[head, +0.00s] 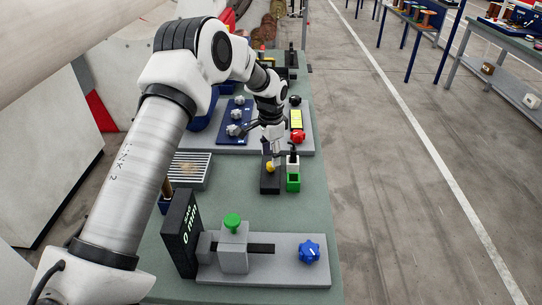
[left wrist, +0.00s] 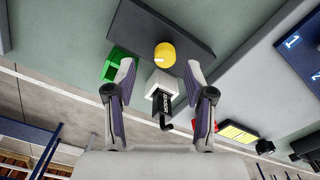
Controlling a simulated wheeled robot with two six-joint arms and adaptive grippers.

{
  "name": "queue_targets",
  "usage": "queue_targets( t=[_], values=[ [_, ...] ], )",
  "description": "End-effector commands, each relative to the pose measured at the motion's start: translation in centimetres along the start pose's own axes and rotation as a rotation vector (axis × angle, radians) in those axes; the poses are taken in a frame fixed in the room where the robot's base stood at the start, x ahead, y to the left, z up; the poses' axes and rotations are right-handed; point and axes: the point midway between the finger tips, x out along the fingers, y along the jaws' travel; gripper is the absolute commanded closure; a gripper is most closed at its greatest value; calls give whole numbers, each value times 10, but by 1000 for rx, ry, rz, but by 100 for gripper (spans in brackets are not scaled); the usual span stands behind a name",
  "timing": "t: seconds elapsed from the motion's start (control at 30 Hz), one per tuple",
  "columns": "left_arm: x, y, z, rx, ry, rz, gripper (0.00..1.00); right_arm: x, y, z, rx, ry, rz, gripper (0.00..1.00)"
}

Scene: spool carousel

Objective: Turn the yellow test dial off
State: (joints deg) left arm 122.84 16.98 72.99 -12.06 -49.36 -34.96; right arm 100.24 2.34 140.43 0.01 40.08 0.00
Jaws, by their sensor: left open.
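The yellow test dial (head: 270,168) sits on a black base (head: 269,185) in the middle of the bench. In the left wrist view the yellow dial (left wrist: 166,54) shows just beyond the fingertips, on its dark base (left wrist: 190,30). My left gripper (head: 275,152) is over the far part of the base, close to the dial and pointing down. In the left wrist view my left gripper (left wrist: 160,68) is open, with its fingers apart on either side of the dial in the picture. I see no contact with the dial. Its off mark cannot be read. My right gripper is out of view.
A white block with a black top (head: 293,163) and a green box (head: 293,182) stand close right of the dial. Behind are a blue numbered panel (head: 232,113) and a red knob (head: 298,136). A grey fixture with a blue knob (head: 309,251) is in front.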

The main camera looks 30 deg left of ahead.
Motion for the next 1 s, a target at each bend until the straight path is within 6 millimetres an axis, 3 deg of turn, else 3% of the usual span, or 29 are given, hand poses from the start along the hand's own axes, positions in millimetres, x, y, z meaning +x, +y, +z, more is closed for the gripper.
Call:
queue_targets(
  t=[0.2,0.43,0.47,0.6,1.0],
  values=[
    [30,0,0,-1,0,0,46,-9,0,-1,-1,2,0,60],
    [33,0,0,0,1,0,46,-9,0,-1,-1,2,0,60],
    [33,0,0,0,1,0,50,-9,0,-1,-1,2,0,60],
    [33,0,0,0,0,0,100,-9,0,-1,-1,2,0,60],
    [34,0,1,-22,-2,2,100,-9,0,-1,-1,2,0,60]
  ],
)
